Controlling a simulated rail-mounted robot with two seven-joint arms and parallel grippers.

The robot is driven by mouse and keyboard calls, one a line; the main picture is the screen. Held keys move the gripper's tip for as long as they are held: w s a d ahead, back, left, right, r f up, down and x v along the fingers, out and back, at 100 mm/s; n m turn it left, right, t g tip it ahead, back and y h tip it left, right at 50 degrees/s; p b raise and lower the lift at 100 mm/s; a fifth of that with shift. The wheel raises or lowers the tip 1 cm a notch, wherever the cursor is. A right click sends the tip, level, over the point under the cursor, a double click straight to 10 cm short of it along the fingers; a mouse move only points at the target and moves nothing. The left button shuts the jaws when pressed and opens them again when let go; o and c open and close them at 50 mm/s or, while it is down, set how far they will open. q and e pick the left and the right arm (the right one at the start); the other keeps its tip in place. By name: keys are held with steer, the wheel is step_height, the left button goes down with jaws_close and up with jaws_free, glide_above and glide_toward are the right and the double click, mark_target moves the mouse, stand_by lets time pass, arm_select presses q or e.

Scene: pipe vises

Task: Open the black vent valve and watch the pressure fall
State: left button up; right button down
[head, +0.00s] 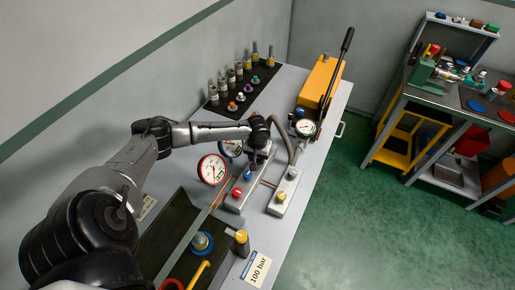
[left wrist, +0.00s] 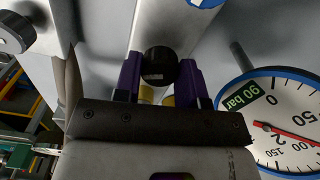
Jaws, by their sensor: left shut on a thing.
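The black vent valve knob (left wrist: 158,66) sits between the purple fingers of my left gripper (left wrist: 160,85) in the left wrist view, and the gripper is shut on it. In the head view my left gripper (head: 259,158) reaches down over the far end of the grey valve block (head: 236,202) and hides the knob. A blue-rimmed gauge (left wrist: 285,120) labelled 90 bar shows at the right of the wrist view, cut by the edge, with a red needle whose exact reading I cannot tell. It also stands behind my arm in the head view (head: 230,148). My right gripper is not in view.
A red-rimmed gauge (head: 212,169) stands left of the block. Red (head: 238,194), blue (head: 248,175) and yellow (head: 282,196) knobs are close by. A yellow hand pump (head: 320,82) with a black lever stands at the back. A black mat (head: 238,104) holds several fittings.

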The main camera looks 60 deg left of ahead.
arm_select(q)
steer(key=n+p, duration=0.2)
steer(key=p, duration=0.2)
steer(key=n+p, duration=0.3)
steer(key=p, duration=0.1)
steer(key=n+p, duration=0.3)
steer(key=p, duration=0.1)
steer(key=shift+d+r, duration=0.1)
steer(key=shift+r, duration=0.15)
steer(key=shift+f+n+p, duration=0.2)
steer(key=shift+n+p, duration=1.3)
steer(key=shift+n, duration=0.3)
steer(key=o, duration=0.9)
